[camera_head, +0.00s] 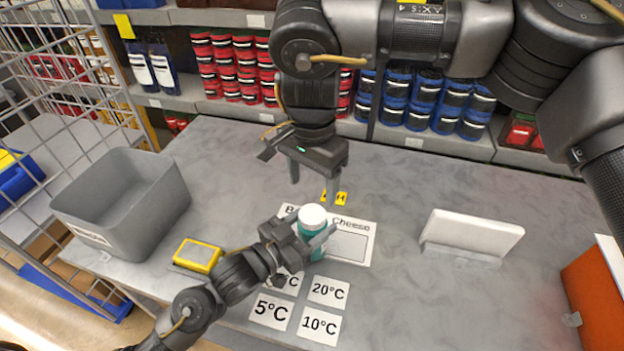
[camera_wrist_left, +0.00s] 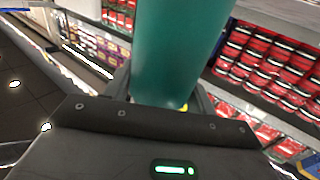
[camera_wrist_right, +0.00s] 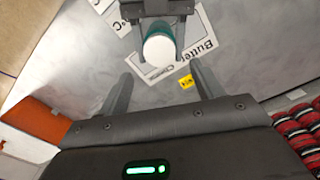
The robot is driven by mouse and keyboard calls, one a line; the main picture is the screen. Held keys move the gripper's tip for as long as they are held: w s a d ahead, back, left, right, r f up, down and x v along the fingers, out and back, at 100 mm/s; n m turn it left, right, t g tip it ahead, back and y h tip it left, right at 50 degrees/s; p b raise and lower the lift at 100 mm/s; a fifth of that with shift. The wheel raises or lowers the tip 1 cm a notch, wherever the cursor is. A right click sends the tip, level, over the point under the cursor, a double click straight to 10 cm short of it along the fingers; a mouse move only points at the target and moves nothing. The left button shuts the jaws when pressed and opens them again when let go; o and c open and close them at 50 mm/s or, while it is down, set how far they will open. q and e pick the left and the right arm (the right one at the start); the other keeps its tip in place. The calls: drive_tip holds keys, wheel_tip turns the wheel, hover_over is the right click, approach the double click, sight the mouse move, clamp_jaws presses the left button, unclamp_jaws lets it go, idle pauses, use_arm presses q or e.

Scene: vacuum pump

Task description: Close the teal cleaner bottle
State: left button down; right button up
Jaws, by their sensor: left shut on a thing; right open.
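The teal cleaner bottle (camera_head: 313,232) stands at the middle of the table with a white cap (camera_head: 312,216) on its top. I cannot tell whether the cap is tight. My left gripper (camera_head: 306,240) is shut on the bottle's body; the teal body fills the middle of the left wrist view (camera_wrist_left: 178,50). My right gripper (camera_head: 315,178) is open and empty, pointing down above and behind the bottle. In the right wrist view the white cap (camera_wrist_right: 159,49) lies beyond the fingertips, apart from them.
A grey bin (camera_head: 120,205) and a yellow-framed device (camera_head: 197,255) are at the left. Temperature cards (camera_head: 319,325) lie in front, and a Butter/Cheese sheet (camera_head: 352,245) lies by the bottle. A white panel in a holder (camera_head: 470,235) stands at the right. Stocked shelves line the back.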

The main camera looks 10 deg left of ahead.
sight(312, 213)
drive_tip(key=shift+f, duration=0.1)
drive_tip(key=shift+f, duration=3.9)
drive_tip(key=c, duration=1)
drive_tip(key=shift+c, duration=0.2)
